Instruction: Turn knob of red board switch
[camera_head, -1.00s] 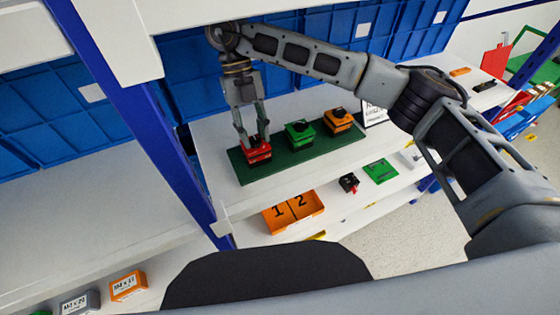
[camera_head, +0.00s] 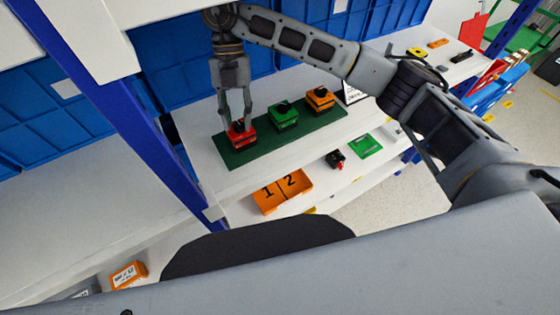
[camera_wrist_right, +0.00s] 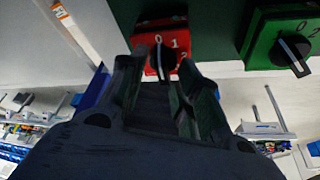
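The red board switch (camera_head: 241,140) stands at the left end of a dark green board (camera_head: 285,144), with a black knob on top. My right gripper (camera_head: 238,122) points down over it, its two fingers apart on either side of the knob. In the right wrist view, the red switch (camera_wrist_right: 165,47) shows the marks 0, 1 and 2, and its knob (camera_wrist_right: 162,62) with a white pointer line sits between the open fingertips. Whether the fingers touch the knob I cannot tell. My left gripper is not in view.
A green switch (camera_head: 284,119) and an orange switch (camera_head: 320,103) stand on the same board, right of the red one. A blue rack post (camera_head: 160,140) rises at the left; blue bins line the back.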

